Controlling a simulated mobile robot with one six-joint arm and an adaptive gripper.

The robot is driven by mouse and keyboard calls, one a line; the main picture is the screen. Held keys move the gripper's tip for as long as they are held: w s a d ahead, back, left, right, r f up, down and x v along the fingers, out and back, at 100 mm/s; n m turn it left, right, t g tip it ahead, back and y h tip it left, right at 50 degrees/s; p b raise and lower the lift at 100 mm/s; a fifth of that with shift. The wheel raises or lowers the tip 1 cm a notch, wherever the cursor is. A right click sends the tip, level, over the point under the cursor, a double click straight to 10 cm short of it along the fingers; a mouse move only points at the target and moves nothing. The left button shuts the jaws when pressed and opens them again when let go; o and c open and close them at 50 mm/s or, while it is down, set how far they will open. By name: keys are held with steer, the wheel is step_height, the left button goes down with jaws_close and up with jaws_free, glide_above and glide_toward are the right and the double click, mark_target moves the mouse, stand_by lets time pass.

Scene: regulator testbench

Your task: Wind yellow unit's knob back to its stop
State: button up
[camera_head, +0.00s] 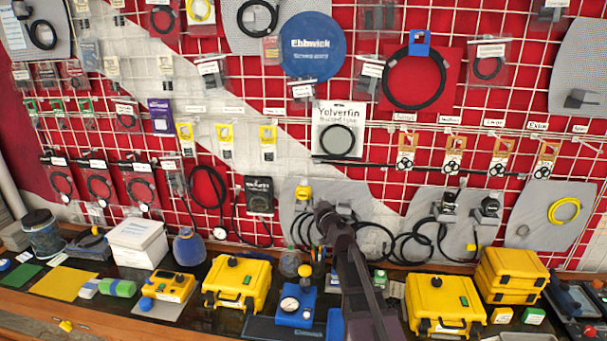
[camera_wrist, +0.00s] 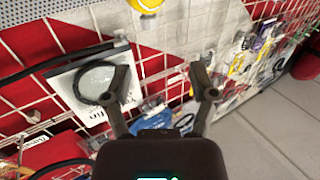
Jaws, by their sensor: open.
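Several yellow units stand on the bench in the head view, and I cannot tell for certain which one is meant. A small yellow unit (camera_head: 168,287) at left has a dark round part on top. A larger yellow case (camera_head: 237,290) right of it has a black knob (camera_head: 232,261) on top. Another yellow case (camera_head: 445,305) at right also has a black knob (camera_head: 436,281). My dark arm rises in front of the bench, its end near the wall grid. In the wrist view my gripper (camera_wrist: 160,82) is open and empty, facing the wall, away from these units.
A blue unit with a gauge (camera_head: 290,304) and yellow knob stands between the two yellow cases. Stacked yellow boxes (camera_head: 512,270) stand at right, a white box (camera_head: 137,243) at left. Cables and packages hang on the wall grid. The wrist view shows a packaged ring (camera_wrist: 97,82).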

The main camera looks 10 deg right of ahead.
mark_target(305, 183)
steer(key=shift+w+d+r+m+h, duration=0.3)
steer(key=shift+d+r+h, duration=0.1)
steer(key=shift+d+h, duration=0.15)
steer(key=w, duration=0.4)
steer(key=w+a, duration=0.1)
steer(key=w, duration=0.4)
steer(key=w+a, duration=0.1)
steer(key=w, duration=0.3)
steer(key=shift+w+a, duration=0.1)
steer(key=shift+w, duration=0.2)
jaws_close()
